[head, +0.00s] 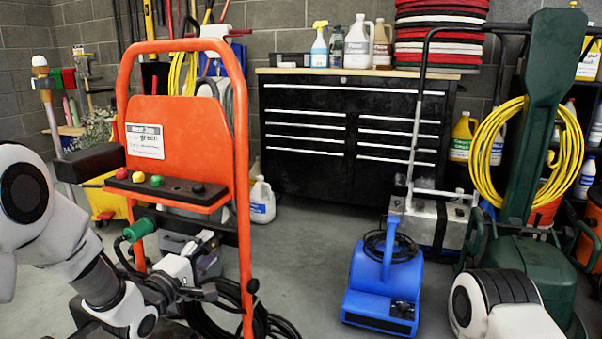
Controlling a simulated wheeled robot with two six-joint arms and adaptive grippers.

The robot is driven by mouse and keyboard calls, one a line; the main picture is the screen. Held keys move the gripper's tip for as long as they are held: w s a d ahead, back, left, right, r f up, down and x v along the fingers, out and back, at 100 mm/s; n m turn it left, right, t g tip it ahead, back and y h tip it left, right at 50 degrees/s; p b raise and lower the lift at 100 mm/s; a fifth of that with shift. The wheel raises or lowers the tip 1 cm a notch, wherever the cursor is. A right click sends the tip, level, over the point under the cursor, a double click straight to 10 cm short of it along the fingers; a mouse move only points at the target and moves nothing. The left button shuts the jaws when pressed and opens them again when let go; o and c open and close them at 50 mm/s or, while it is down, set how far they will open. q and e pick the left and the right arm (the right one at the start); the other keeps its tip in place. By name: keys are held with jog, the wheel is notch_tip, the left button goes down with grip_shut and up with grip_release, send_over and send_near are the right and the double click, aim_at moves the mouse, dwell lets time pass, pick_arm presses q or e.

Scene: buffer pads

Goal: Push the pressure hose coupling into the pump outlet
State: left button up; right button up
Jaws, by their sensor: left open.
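An orange-framed machine (185,85) with a control shelf stands at the left. A green-ended part (138,230) with a black hose is on its left side; I cannot tell whether this is the pressure hose coupling. Black hose (275,326) lies coiled at the machine's foot. The pump outlet cannot be made out behind my arm. My left gripper (222,268) is open in front of the machine's lower part, with nothing visible between its fingers. Whether it touches anything is unclear. My right arm shows at the bottom right, but its gripper is out of view.
A blue blower (382,285) stands on the floor right of the machine. Behind are a black tool chest (352,135) with bottles on top and a white jug (262,202). A dark green machine (540,120) with yellow cable (488,145) stands at the right.

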pick_arm(q)
jog(key=shift+w+d, duration=0.15)
jog(key=shift+w, duration=0.25)
dwell(0.3)
jog(key=shift+p, duration=0.35)
jog(key=shift+p, duration=0.35)
dwell(0.4)
grip_shut()
jog(key=shift+s, duration=0.1)
